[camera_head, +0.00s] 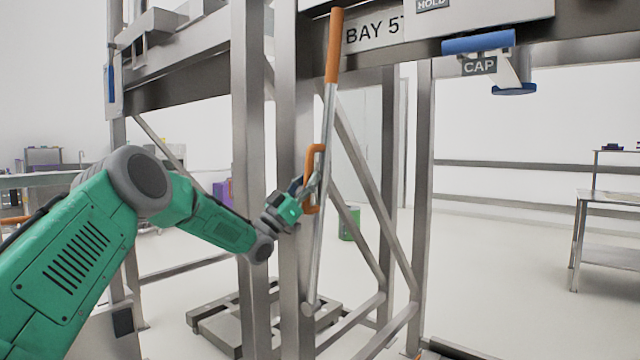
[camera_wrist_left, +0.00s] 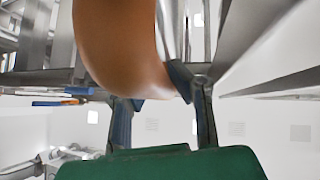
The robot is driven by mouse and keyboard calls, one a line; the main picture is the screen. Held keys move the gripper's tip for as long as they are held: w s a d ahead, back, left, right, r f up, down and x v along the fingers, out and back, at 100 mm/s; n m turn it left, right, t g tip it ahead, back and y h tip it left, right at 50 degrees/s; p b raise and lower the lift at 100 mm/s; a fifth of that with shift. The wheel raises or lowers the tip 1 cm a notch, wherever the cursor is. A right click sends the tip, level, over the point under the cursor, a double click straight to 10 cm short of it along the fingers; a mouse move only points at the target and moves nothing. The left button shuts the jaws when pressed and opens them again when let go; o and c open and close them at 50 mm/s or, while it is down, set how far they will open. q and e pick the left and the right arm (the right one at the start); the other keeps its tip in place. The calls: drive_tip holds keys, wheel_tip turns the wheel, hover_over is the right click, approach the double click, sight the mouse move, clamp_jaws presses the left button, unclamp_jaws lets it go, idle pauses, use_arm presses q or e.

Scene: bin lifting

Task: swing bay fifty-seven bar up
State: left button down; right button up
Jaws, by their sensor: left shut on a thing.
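The bay bar (camera_head: 325,190) is a long steel rod with an orange top end (camera_head: 334,45). It stands nearly upright, leaning slightly right at the top, in front of a frame post. Its lower end meets the frame near the post's foot. An orange D-shaped handle (camera_head: 312,158) sits on the bar's left side at mid-height. My left gripper (camera_head: 309,186) is shut on this handle. In the left wrist view the orange handle (camera_wrist_left: 120,45) looms large by the fingers (camera_wrist_left: 165,92). My right gripper is not in view.
The "BAY 5" sign (camera_head: 372,34), its last digit partly cut off, is on the top beam behind the bar. Diagonal braces (camera_head: 360,170) stand behind the bar. A table (camera_head: 610,197) is far right; floor between is clear.

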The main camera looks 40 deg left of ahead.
use_arm(q)
drive_tip(key=shift+a+f, duration=0.1)
drive_tip(key=shift+f, duration=0.1)
drive_tip(key=c, duration=1.4)
unclamp_jaws()
drive_tip(key=shift+s+a, duration=0.1)
drive_tip(key=v, duration=1.2)
drive_tip(key=shift+f, duration=0.1)
drive_tip(key=shift+a, duration=0.1)
